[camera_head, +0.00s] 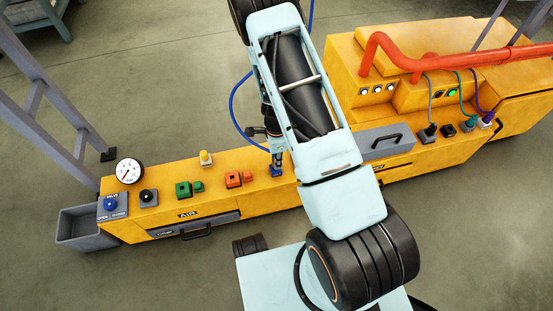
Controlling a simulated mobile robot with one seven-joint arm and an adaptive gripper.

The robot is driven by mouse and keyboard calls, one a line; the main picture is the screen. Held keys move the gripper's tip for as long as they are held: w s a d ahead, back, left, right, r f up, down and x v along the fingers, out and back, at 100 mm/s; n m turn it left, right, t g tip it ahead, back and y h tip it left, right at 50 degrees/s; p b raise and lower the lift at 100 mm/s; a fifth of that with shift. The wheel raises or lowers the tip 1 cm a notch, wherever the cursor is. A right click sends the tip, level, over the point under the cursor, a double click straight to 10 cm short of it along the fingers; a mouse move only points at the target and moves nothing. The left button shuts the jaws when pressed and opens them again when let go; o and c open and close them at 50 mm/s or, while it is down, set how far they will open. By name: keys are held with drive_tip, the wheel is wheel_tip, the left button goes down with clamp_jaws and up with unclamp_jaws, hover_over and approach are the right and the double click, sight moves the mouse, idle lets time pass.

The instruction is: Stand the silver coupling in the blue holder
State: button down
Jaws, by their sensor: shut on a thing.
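The blue holder (276,171) stands on the yellow bench top, just left of my arm's lower link. My gripper (276,153) is directly above the holder, pointing down, and is small and partly covered by my arm. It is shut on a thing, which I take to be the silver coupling. The coupling cannot be made out clearly between the fingers and the holder. I cannot tell whether it is inside the holder or just above it.
The yellow bench (260,200) carries a pressure gauge (130,171), a blue valve knob (110,204), a black knob (148,196), green blocks (184,189), orange blocks (233,179) and a yellow-capped part (206,158). A red pipe (450,56) and plugged cables are at right.

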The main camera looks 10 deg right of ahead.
drive_tip(key=shift+f+b, duration=0.6)
drive_tip(key=shift+f, duration=0.2)
drive_tip(key=c, duration=1.7)
unclamp_jaws()
wheel_tip(320, 180, up, 12)
drive_tip(key=shift+r, duration=0.1)
drive_tip(key=shift+w, duration=0.1)
